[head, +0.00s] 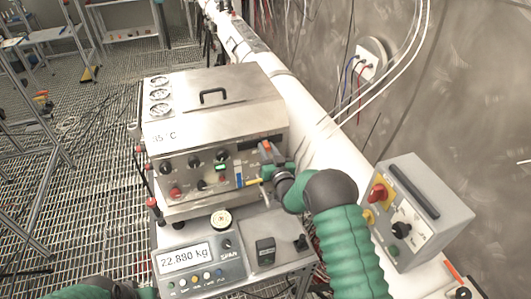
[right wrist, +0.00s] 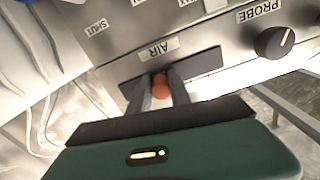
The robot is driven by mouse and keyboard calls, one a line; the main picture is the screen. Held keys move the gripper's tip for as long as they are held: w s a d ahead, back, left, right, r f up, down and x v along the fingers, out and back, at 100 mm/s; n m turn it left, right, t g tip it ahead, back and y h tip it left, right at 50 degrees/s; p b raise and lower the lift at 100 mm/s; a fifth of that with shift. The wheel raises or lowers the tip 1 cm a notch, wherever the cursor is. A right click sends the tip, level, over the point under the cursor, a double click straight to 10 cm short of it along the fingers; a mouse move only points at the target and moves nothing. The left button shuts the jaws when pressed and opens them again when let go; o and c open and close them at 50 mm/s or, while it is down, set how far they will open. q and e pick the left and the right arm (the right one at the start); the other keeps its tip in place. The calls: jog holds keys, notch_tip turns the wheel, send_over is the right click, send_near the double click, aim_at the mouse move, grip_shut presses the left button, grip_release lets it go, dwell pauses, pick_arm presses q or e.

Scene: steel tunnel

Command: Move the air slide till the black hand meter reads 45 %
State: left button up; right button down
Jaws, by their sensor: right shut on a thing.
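The air slide has an orange knob (right wrist: 161,87) on a dark slot plate (right wrist: 205,64) under the label AIR in the right wrist view. My right gripper (right wrist: 158,90) is shut on this knob, with one finger on each side.
A scale display (head: 184,257) reads 22.880 kg beside the meter. A round dial (head: 221,220) stands behind it. A grey switch box (head: 418,212) is close to the right of my right arm. A white pipe (head: 310,100) runs behind the steel box (head: 215,105). Grating floor lies left.

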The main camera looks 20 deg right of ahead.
jog(key=shift+w+r, duration=0.1)
jog(key=shift+r, duration=0.25)
jog(key=c, duration=1.5)
grip_release()
jog(key=shift+o, duration=1.5)
jog(key=shift+s, duration=0.3)
jog(key=shift+f, duration=0.15)
jog(key=shift+s+f, duration=0.15)
jog(key=shift+s, duration=0.1)
jog(key=s+b, duration=0.5)
jog(key=s, duration=1.1)
jog(key=shift+s+d+r, duration=0.15)
jog(key=shift+d+r, duration=0.05)
jog(key=shift+d, duration=0.05)
